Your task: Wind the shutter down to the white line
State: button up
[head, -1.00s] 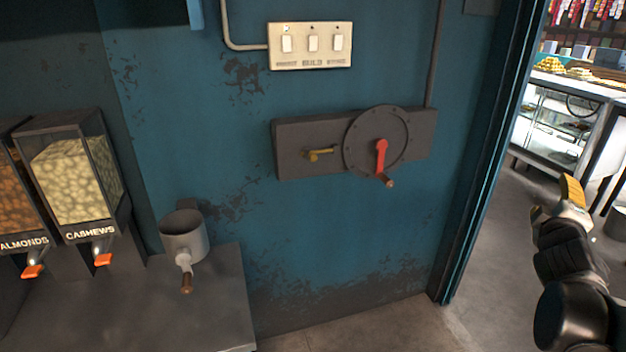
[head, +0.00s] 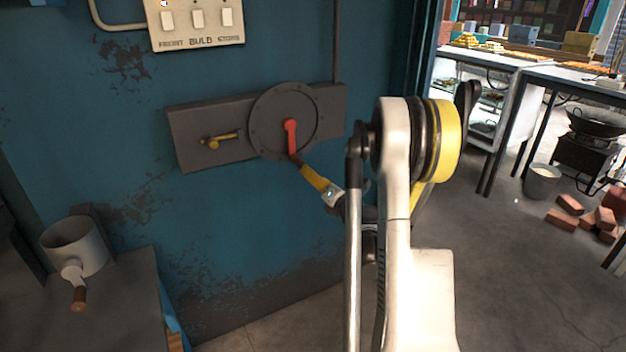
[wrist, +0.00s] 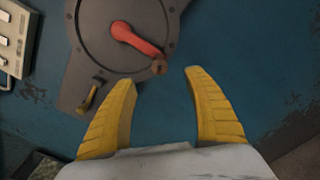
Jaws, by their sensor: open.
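A red crank (head: 290,136) with a brown knob sits on a round dark disc (head: 264,109), fixed to a grey plate (head: 185,125) on the blue wall. A small brass lever (head: 219,140) is on the plate, left of the disc. My gripper (head: 310,172) is close to the crank's knob in the head view. In the wrist view, my gripper (wrist: 160,75) is open, and the knob (wrist: 159,67) of the red crank (wrist: 136,38) lies between the yellow fingertips or just beyond them. I see no touch. Neither the shutter nor the white line can be made out.
A switch panel (head: 197,20) is on the wall above. A grey cup-like grinder (head: 74,245) stands on a counter at lower left. On the right are a doorway, tables, a bucket (head: 541,182) and loose bricks (head: 570,204) on open floor.

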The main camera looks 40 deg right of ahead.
aim_at(303, 166)
jog(key=x, duration=1)
jog(key=shift+w+p, duration=0.35)
jog(key=shift+p, duration=0.05)
grip_shut()
